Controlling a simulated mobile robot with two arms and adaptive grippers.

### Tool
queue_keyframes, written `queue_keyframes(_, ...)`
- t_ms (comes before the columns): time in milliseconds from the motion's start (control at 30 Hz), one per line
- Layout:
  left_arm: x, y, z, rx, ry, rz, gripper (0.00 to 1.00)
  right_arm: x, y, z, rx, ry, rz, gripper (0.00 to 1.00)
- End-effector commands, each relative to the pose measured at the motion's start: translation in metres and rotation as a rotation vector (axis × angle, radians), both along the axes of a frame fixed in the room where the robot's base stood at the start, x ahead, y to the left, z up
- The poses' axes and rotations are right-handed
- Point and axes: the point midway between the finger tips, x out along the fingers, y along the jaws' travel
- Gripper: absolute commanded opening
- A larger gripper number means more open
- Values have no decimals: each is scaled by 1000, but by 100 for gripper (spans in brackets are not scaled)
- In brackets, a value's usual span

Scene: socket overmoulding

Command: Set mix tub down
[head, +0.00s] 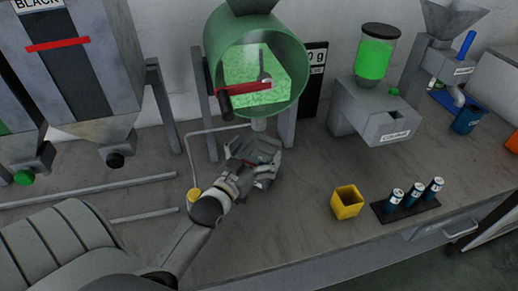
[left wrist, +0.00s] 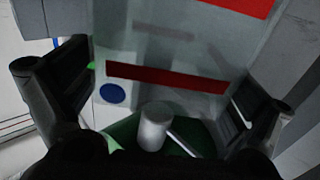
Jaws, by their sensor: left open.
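The mix tub is a translucent grey container with a red band (left wrist: 180,40). In the left wrist view it fills the middle, between the two black fingers of my left gripper (left wrist: 160,95). The fingers stand open on either side of it. In the head view my left gripper (head: 256,168) is low over the bench, under the spout (head: 259,124) of the green drum (head: 290,50), and mostly hides the tub. I cannot tell whether the tub's base touches the bench. My right gripper is in neither view.
A yellow cup (head: 347,202) stands right of the gripper, beside a black tray (head: 408,213) with three dark blue cylinders. A grey machine with a green hopper (head: 374,58) and a blue cup (head: 467,119) are farther right. A thin bent pipe (head: 188,160) stands left.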

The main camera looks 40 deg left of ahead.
Motion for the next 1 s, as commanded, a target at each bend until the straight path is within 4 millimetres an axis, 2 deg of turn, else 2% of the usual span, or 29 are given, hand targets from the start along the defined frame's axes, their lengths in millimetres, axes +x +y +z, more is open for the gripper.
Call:
queue_keyframes(200,-33,-2,-3,-1,3,1,100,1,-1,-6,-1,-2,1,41)
queue_keyframes(433,-57,-5,-1,-1,2,1,100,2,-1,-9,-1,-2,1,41)
queue_keyframes(600,-63,-5,-1,-1,1,1,100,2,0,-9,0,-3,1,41)
queue_keyframes(1000,-63,-5,0,-1,0,1,100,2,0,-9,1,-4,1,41)
